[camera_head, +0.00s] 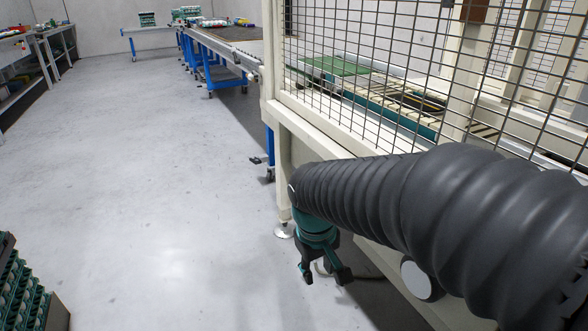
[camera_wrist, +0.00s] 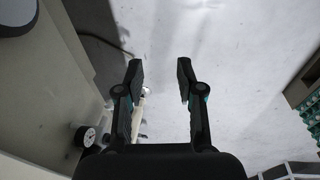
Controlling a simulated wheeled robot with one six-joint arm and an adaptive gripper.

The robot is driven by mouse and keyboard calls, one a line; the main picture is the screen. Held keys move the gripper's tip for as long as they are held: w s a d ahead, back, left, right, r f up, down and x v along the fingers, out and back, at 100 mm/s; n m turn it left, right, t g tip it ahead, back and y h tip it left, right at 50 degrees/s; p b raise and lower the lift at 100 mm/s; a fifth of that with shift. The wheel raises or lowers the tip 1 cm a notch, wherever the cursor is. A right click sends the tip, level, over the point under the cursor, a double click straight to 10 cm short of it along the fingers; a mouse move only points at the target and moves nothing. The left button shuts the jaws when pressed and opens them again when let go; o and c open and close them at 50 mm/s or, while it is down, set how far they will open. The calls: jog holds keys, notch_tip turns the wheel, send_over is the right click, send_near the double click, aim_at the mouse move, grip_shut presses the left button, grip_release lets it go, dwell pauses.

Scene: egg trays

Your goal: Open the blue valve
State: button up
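I cannot make out a blue valve in either view. My gripper (camera_head: 325,274) hangs pointing down beside the fenced machine's lower frame in the head view, above the floor. In the wrist view my gripper (camera_wrist: 160,70) has its two black fingers spread apart, with only bare floor between the tips. It is open and empty. A small round gauge with a white face (camera_wrist: 88,137) shows at the lower left of the wrist view, left of the fingers. Small pale metal parts (camera_wrist: 143,100) show partly behind the left finger; I cannot tell what they are.
A cream machine frame with wire mesh (camera_head: 360,85) fills the right side. A conveyor (camera_head: 225,50) on blue legs stands at the back. A shelf (camera_head: 40,50) is at far left. Stacked egg trays (camera_head: 22,285) stand at lower left. The grey floor (camera_head: 150,170) between is clear.

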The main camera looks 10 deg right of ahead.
jog(key=w+a+f+n+h, duration=0.25)
jog(key=w+f+n, duration=0.2)
jog(key=w, duration=0.55)
jog(key=w+a+f+n+t+h, duration=0.15)
jog(key=w+f+n+h, duration=0.35)
jog(key=w, duration=0.5)
jog(key=w+a+f+n+g+h, duration=0.1)
jog(key=w+a+f+n+h, duration=0.2)
jog(key=w+f, duration=0.45)
jog(key=w+a+r+n+t+h, duration=0.2)
jog(key=w+r+n+t+h, duration=0.3)
jog(key=w+r, duration=0.6)
jog(key=w+d+r+g+p, duration=0.1)
jog(key=w+d, duration=0.2)
jog(key=d, duration=1)
jog(key=shift+w+r+p, duration=0.15)
jog(key=shift+p, duration=0.2)
jog(key=shift+n+h, duration=0.25)
jog(key=shift+c, duration=0.2)
grip_shut()
